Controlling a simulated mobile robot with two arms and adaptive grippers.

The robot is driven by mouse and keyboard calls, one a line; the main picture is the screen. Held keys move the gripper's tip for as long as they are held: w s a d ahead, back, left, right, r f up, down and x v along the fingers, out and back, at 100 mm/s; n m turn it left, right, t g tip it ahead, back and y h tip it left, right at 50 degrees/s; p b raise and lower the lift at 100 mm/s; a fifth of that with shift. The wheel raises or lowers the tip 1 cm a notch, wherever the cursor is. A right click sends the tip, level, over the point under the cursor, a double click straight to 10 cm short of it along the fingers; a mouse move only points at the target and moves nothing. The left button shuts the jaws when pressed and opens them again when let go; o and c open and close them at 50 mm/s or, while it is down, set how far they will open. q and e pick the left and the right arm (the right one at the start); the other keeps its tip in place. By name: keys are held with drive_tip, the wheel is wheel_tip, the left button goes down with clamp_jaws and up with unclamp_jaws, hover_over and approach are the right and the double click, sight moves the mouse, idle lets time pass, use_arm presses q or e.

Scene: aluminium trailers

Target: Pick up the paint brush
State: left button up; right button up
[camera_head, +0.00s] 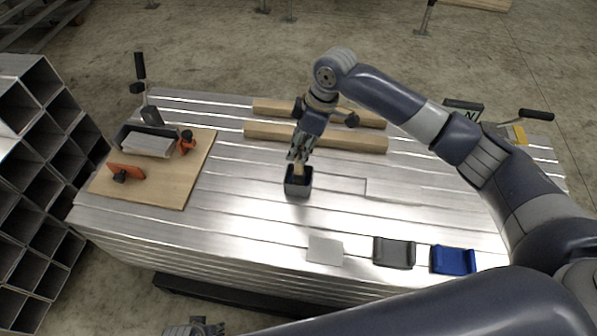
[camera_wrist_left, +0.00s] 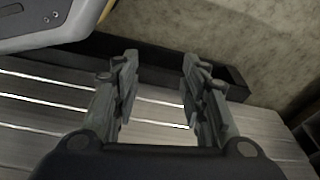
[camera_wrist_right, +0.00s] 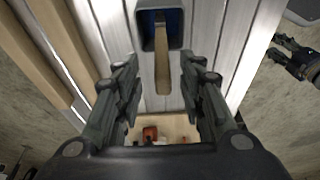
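The paint brush (camera_head: 298,170) stands handle up in a small dark grey container (camera_head: 298,189) near the middle of the metal table. The right wrist view shows its wooden handle (camera_wrist_right: 163,68) rising from the container (camera_wrist_right: 146,33), whose inside looks blue. The bristles are hidden. My right gripper (camera_head: 297,154) is directly above the container. Its fingers (camera_wrist_right: 160,88) are open on either side of the handle's end, with a gap on both sides. My left gripper (camera_wrist_left: 160,80) is open and empty, low at the table's front side; its top shows in the head view (camera_head: 195,328).
Two wooden beams (camera_head: 340,138) lie behind the container. A wooden board (camera_head: 145,191) with a grey block and orange clamps is at left. A light plate (camera_head: 325,250), a dark grey tray (camera_head: 394,252) and a blue tray (camera_head: 452,260) lie at the front. Metal tubes (camera_head: 40,150) are stacked left.

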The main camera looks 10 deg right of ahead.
sight(299, 166)
drive_tip(key=shift+w+a+f, duration=0.1)
drive_tip(key=shift+a+f, duration=0.05)
drive_tip(key=shift+f, duration=0.55)
drive_tip(key=shift+s+b+x, duration=0.1)
drive_tip(key=shift+b+x, duration=0.25)
drive_tip(key=shift+x, duration=0.75)
drive_tip(key=shift+s+b+x, duration=0.15)
drive_tip(key=shift+b+x, duration=0.15)
drive_tip(key=shift+x, duration=0.8)
use_arm(q)
drive_tip(key=r, duration=0.1)
drive_tip(key=w+r, duration=0.1)
drive_tip(key=r, duration=0.1)
drive_tip(key=w+r, duration=0.1)
drive_tip(key=shift+d+r, duration=0.1)
drive_tip(key=shift+r, duration=0.1)
use_arm(e)
clamp_jaws()
